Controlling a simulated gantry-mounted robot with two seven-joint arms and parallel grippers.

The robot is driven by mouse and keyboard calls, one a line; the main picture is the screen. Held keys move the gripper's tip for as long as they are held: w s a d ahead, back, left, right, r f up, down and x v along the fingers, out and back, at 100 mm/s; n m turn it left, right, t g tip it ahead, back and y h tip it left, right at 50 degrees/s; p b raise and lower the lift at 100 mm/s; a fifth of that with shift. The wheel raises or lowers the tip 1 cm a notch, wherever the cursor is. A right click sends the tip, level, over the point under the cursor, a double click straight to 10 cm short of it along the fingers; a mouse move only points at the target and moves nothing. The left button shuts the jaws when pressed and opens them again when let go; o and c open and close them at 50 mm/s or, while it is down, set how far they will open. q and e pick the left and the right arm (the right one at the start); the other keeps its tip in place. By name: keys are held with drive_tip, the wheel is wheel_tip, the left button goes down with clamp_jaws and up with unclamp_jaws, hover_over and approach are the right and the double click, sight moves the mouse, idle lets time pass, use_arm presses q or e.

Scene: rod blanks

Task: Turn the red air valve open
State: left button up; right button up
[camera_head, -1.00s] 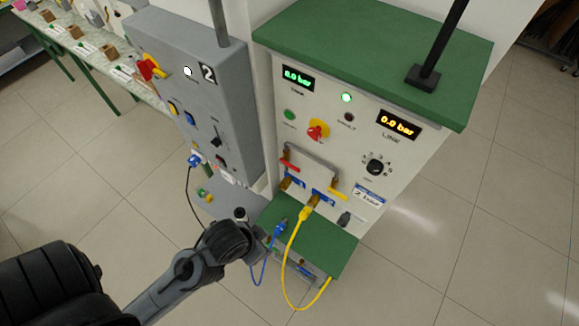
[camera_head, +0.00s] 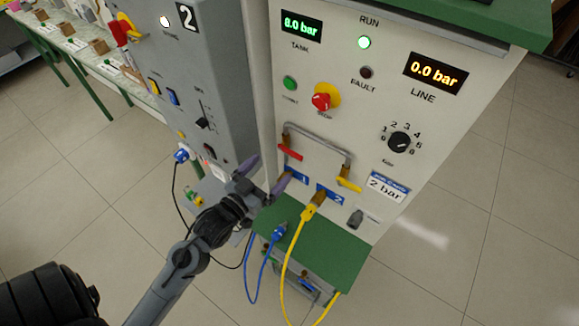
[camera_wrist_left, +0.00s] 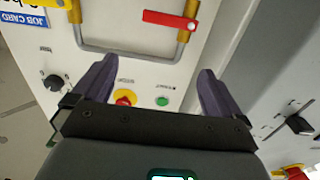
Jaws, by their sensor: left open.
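The red air valve handle (camera_head: 290,152) is on the front of the white panel, on the left leg of a grey pipe. It lies crosswise to the pipe leg, and in the wrist view the red handle (camera_wrist_left: 168,20) is beyond the fingertips at the top. My left gripper (camera_head: 265,174) is open, with nothing seen between its fingers. In the head view it is below and left of the red handle. In the wrist view its two fingers (camera_wrist_left: 156,70) stand wide apart, short of the handle. My right gripper is not in view.
A yellow handle (camera_head: 348,185) sits on the pipe's right leg. A yellow hose (camera_head: 292,250) hangs from port 2. A red stop button (camera_head: 321,102) and a black dial (camera_head: 399,142) are higher up. A grey cabinet (camera_head: 215,70) stands close on the left. A green shelf (camera_head: 325,245) juts out below.

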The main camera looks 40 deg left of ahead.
sight(289, 151)
use_arm(q)
drive_tip(key=shift+y, duration=0.3)
drive_tip(key=w+f, duration=0.1)
drive_tip(key=w, duration=0.2)
drive_tip(key=w+a+f+b, duration=0.1)
drive_tip(key=w, duration=0.3)
drive_tip(key=w+f, duration=0.1)
drive_tip(key=w, duration=0.3)
drive_tip(key=shift+a, duration=0.4)
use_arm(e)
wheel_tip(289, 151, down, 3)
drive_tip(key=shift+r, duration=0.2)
